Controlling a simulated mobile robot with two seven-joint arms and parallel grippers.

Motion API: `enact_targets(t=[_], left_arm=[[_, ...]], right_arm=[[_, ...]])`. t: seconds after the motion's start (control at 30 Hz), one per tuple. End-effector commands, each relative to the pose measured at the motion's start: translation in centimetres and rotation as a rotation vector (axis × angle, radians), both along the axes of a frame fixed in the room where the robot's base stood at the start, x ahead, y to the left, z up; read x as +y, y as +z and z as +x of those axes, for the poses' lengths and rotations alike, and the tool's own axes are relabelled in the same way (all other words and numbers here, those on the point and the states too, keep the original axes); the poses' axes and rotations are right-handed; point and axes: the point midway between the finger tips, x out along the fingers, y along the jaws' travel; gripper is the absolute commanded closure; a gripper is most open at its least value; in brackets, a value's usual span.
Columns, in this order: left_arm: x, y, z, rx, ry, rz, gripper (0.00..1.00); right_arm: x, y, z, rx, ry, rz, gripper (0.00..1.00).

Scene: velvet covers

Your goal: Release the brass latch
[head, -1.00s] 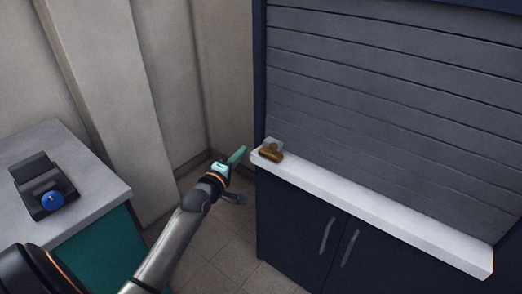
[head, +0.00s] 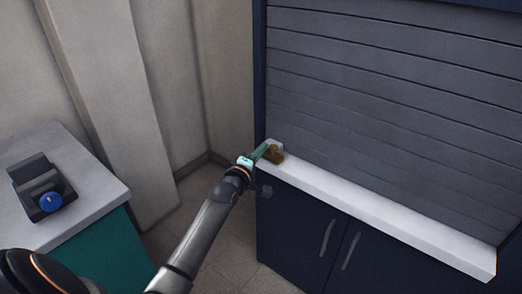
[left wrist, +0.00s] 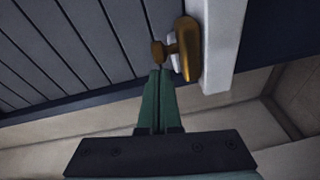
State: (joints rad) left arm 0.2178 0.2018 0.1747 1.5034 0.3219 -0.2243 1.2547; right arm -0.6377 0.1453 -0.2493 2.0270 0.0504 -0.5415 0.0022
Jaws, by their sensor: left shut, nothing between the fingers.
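The brass latch (head: 274,153) sits at the left end of the white ledge (head: 380,213), at the foot of the grey slatted shutter (head: 400,90). In the left wrist view the latch (left wrist: 188,50) shows a brass body with a small knob sticking out to the left. My left gripper (head: 264,147) is shut and empty, its green fingers at the latch in the head view. In the left wrist view the fingertips (left wrist: 158,72) lie just below the knob. I cannot tell whether they touch it. My right gripper is not in view.
Dark cabinet doors with two handles (head: 350,250) are below the ledge. At the left, a grey-topped counter (head: 95,195) carries a dark device with a blue knob (head: 51,202). A wall stands behind; open floor (head: 205,215) lies between counter and cabinet.

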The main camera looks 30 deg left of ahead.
Motion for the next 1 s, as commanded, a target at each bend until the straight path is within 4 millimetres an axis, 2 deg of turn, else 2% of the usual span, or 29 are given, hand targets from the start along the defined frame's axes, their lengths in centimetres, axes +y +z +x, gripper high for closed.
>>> enact_targets(t=[0.17, 0.3, 0.43, 0.8, 1.0], left_arm=[[-1.7, 0.4, -0.1, 0.001, 0.000, -0.006, 1.00], [-3.9, 0.4, -0.3, 0.002, -0.001, -0.008, 1.00], [-5.3, 0.3, -0.4, 0.001, -0.001, -0.004, 1.00], [-5.6, -0.1, -0.4, 0.001, 0.000, 0.000, 1.00], [-5.6, 0.1, -0.4, 0.001, -0.001, 0.000, 1.00]], right_arm=[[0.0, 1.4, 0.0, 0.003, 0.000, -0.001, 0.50], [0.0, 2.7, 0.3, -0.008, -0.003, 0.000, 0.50], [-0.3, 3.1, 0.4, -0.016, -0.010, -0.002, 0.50], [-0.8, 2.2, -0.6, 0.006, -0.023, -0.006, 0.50], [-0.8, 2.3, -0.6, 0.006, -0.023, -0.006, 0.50]])
